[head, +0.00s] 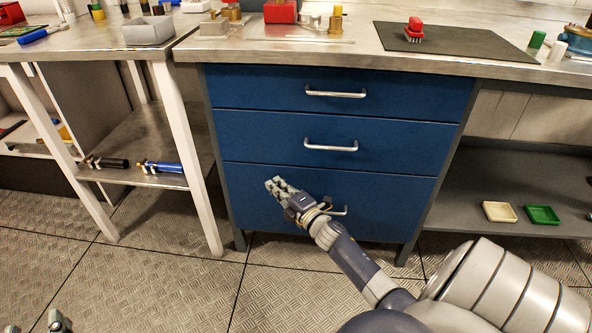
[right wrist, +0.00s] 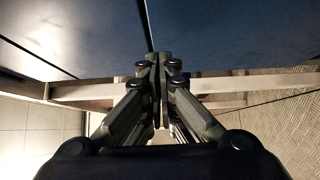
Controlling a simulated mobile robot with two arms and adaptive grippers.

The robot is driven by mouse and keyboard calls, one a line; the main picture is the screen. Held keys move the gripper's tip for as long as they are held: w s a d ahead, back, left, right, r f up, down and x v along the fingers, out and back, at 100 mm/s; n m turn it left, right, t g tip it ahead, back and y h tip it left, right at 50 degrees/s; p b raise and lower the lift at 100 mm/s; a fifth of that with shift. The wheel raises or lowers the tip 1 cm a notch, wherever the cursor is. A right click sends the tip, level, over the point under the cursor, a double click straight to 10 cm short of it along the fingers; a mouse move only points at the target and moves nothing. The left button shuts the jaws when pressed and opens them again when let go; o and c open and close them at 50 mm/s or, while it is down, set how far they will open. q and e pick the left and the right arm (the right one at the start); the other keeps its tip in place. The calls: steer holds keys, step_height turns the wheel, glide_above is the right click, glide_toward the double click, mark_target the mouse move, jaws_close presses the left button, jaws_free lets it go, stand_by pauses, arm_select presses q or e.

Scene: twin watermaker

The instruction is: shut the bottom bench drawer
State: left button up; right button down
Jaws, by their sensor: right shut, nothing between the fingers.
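The bottom bench drawer (head: 390,190) is the lowest of the blue fronts in the head view. It looks about level with the fronts above, though a small gap cannot be ruled out. Its metal handle (head: 338,211) is partly hidden behind my right gripper (head: 272,184). That gripper is shut and empty, in front of the drawer's left half; contact cannot be told. In the right wrist view its fingers (right wrist: 158,62) are together before a dark blue front (right wrist: 230,35). My left gripper (head: 36,325) shows only two separated fingertips at the bottom left edge.
The middle drawer (head: 260,136) and top drawer (head: 260,88) look shut. A white table leg (head: 190,150) stands left of the drawers. Right of them is a low shelf (head: 470,180) with a cream tray (head: 499,212) and a green tray (head: 542,215). The floor in front is clear.

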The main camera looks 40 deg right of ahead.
arm_select(q)
steer(key=s+a+f+g+y+p, duration=0.1)
steer(key=s+f+g, duration=0.3)
steer(key=f, duration=0.6)
steer(key=shift+a+g+y+p, duration=0.4)
steer(key=shift+a+g+p, duration=0.2)
steer(key=shift+g, duration=0.4)
arm_select(e)
steer(key=s, duration=0.9)
steer(key=shift+s+a+f, duration=0.15)
steer(key=shift+s+a, duration=0.15)
steer(key=shift+s, duration=0.1)
